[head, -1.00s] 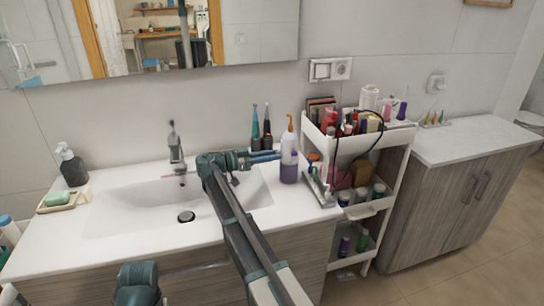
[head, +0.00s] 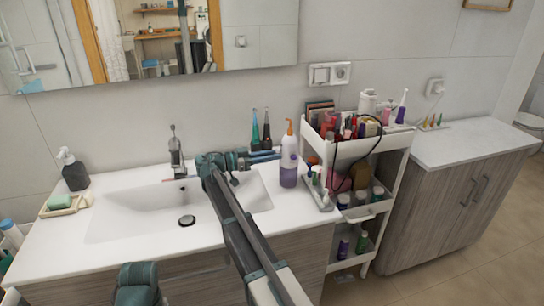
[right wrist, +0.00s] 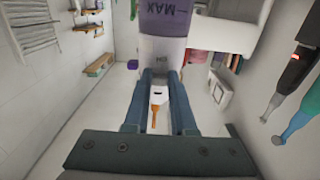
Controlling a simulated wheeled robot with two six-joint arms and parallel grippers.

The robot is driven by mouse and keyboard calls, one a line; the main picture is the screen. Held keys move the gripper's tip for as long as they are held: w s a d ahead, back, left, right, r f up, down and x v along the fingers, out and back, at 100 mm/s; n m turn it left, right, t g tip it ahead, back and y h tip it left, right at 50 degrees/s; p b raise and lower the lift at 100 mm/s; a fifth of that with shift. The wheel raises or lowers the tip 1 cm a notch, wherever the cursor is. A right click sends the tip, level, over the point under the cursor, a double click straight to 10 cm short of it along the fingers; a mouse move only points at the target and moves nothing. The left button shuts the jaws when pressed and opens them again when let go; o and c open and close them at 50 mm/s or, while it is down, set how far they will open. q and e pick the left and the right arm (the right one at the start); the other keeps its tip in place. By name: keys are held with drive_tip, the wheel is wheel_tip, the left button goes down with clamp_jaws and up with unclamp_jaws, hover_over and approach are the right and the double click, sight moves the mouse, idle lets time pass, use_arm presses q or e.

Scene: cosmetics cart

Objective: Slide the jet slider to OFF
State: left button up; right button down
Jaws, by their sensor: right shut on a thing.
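The jet (head: 289,172), a bottle with a purple lower tank, white upper body and orange tip, stands upright on the counter right of the basin. In the right wrist view it appears upside down, with its purple tank (right wrist: 200,15) marked MAX at the top. Its white body (right wrist: 165,50) carries a small mark just beyond my fingertips. My right gripper (head: 272,156) reaches it from the left. The slider itself is hidden or too small to make out. My left gripper is out of view.
A white cart (head: 385,158) full of cosmetics is close right of the jet. The basin (head: 130,211) and faucet (head: 175,150) lie to the left, with a soap dispenser (head: 74,174) at the far left.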

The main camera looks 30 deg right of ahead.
drive_tip(key=shift+f, duration=0.1)
drive_tip(key=c, duration=0.7)
unclamp_jaws()
drive_tip(key=shift+a, duration=0.1)
drive_tip(key=v, duration=1.3)
drive_tip(key=shift+w+a, duration=0.1)
drive_tip(key=shift+a, duration=0.15)
